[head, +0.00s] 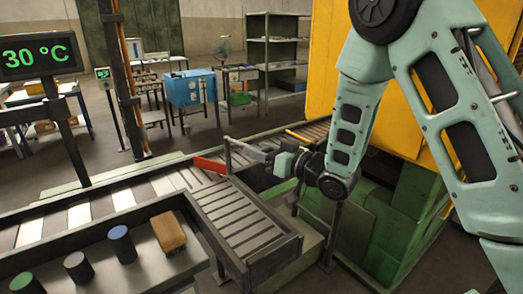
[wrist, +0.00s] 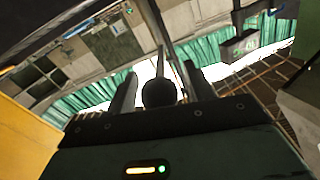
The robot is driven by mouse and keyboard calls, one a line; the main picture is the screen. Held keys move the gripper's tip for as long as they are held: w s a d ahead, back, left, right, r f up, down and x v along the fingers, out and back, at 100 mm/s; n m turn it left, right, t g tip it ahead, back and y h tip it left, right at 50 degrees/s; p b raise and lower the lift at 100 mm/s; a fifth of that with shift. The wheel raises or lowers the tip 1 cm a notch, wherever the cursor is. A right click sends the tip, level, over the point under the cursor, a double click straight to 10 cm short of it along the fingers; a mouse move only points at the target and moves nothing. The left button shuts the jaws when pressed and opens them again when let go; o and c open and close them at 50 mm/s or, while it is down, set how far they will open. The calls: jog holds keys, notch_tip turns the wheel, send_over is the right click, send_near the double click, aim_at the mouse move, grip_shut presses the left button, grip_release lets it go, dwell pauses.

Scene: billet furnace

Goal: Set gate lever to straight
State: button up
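I cannot tell whether the knob lies fully within the finger reach.
A roller conveyor (head: 240,215) branches towards the front, beside a tray with a brown block (head: 168,231) and several coloured cylinders. A yellow furnace housing (head: 335,75) stands behind my arm. A sign post (head: 68,140) stands at left. A blue box (head: 190,88) sits on a back table.

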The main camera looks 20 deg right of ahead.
grip_shut()
